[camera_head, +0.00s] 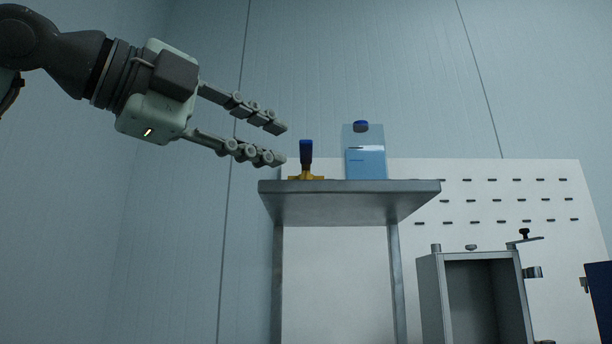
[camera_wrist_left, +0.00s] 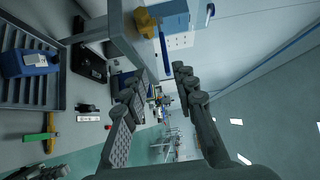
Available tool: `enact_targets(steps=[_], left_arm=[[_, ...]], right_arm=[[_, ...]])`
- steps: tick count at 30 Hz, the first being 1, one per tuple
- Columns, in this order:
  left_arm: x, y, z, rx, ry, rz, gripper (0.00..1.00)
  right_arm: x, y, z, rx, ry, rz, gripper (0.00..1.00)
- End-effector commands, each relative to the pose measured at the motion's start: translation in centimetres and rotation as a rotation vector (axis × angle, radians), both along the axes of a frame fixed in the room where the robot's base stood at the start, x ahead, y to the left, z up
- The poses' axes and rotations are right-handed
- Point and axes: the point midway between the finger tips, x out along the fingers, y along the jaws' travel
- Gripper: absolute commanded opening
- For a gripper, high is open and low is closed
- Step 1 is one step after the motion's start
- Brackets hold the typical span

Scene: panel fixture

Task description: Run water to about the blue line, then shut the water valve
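The water valve (camera_head: 306,152) has a yellow body and a blue lever that stands upright; it sits on the left part of a grey metal table (camera_head: 350,203). A clear tank (camera_head: 365,158) with a blue cap stands to its right, with blue water up to about a dark mark near mid-height. I cannot tell which mark is the blue line. My left gripper (camera_head: 285,144) is open and empty, its fingertips just left of the lever, apart from it. In the left wrist view, the lever (camera_wrist_left: 164,50) lies beyond the open fingers.
A white slotted panel (camera_head: 520,210) stands behind the table. An open grey metal cabinet (camera_head: 484,300) is at the lower right. In the left wrist view, a blue box (camera_wrist_left: 28,63) and a green-handled hammer (camera_wrist_left: 40,136) lie to the left.

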Motion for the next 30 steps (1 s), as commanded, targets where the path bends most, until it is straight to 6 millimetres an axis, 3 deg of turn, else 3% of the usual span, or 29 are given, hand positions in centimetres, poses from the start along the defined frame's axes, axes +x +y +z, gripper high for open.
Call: enact_targets(steps=[5,18,29,30], left_arm=[[0.4,-0.2,0.8,-0.015,-0.006,0.017,0.28],[4.8,-4.7,0.7,-0.013,-0.006,0.014,0.28],[5.3,-5.2,0.7,-0.013,-0.008,0.015,0.28],[5.3,-5.2,0.7,-0.013,-0.008,0.014,0.24]], right_arm=[[0.0,0.0,0.0,0.0,0.0,0.0,0.0],[0.0,0.0,0.0,0.003,0.003,-0.001,0.0],[-0.1,0.0,0.0,0.003,0.003,0.0,0.0],[-0.1,0.0,0.0,0.003,0.003,0.0,0.0]])
